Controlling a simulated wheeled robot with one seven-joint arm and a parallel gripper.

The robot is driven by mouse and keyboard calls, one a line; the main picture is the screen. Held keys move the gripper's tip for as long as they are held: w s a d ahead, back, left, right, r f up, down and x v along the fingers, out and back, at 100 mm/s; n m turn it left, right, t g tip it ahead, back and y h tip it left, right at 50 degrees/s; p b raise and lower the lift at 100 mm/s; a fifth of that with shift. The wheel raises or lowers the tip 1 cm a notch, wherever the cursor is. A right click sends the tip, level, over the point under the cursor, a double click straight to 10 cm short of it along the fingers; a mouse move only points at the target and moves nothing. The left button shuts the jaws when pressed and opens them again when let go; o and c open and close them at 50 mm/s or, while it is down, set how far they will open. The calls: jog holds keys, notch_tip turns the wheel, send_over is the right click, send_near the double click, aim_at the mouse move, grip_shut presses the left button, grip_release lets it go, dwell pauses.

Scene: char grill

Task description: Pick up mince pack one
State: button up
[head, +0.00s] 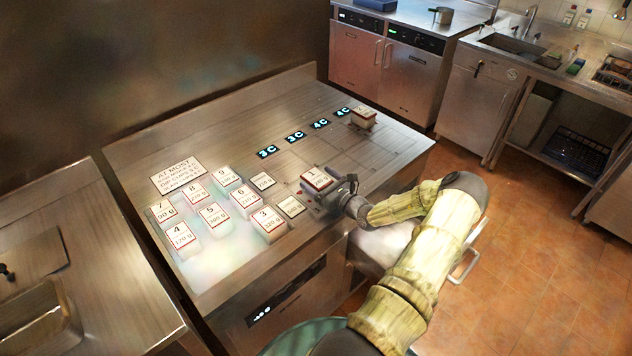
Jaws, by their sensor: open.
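Mince pack one (316,179) is a small pale block with a red-edged label marked 1. It stands on the steel counter (290,100), right of the other numbered packs. My gripper (320,190) is low at the counter, right up against pack one, with dark finger parts showing beside it. The gripper is open. Its fingers are partly hidden by the pack and the wrist, so I cannot tell whether they touch it.
Several numbered packs, including pack three (268,223) and pack six (243,200), stand on a bright panel at the left. Another pack (363,118) stands at the back right. A sign (178,174) and lit temperature displays (295,136) lie behind. Counter between is clear.

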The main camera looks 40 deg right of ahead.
aim_at(316, 177)
jog(key=shift+w, duration=0.75)
jog(key=c, duration=1.3)
jog(key=shift+o, duration=0.2)
jog(key=shift+r, duration=0.15)
jog(key=shift+r, duration=0.65)
notch_tip(316, 177, up, 8)
jog(key=shift+s+f+b, duration=0.15)
jog(key=shift+f+b, duration=0.05)
jog(key=shift+b, duration=0.75)
jog(key=shift+a+r, duration=0.1)
jog(key=shift+r, duration=0.35)
